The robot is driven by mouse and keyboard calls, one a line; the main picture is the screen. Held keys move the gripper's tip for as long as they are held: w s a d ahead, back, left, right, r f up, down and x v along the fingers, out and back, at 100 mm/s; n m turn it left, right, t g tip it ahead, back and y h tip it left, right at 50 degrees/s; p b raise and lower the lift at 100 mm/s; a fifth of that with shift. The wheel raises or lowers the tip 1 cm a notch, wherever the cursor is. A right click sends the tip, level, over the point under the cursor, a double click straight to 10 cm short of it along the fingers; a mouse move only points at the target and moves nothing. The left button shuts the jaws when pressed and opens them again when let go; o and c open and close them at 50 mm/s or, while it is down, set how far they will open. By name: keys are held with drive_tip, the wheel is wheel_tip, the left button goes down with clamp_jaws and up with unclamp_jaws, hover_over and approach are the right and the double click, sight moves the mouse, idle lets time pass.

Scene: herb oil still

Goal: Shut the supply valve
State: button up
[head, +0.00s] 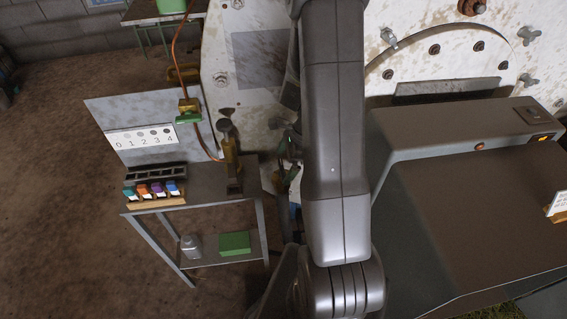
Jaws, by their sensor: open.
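A brass valve (188,104) with a green lever (188,118) sits on the thin orange supply line (175,45), in front of the grey panel at left. The lever lies roughly crosswise to the line. I cannot tell from this view whether the valve is open or shut. My arm (335,130) fills the middle of the view. My gripper (289,148) shows only partly, as dark parts at the arm's left edge. It is open, to the right of the valve and apart from it.
A metal stand (210,185) carries a brass fitting (230,165), colored blocks (152,190) and a 0-to-4 scale card (140,137). Its lower shelf holds a green box (235,243) and a jar (191,247). The large pale still (440,50) stands behind. Open floor lies left.

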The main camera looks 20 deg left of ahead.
drive_tip(key=shift+s+a+f, duration=0.15)
drive_tip(key=shift+s+f, duration=0.1)
drive_tip(key=shift+f, duration=0.4)
drive_tip(key=shift+c, duration=0.2)
drive_tip(key=c, duration=1)
drive_tip(key=shift+o, duration=0.2)
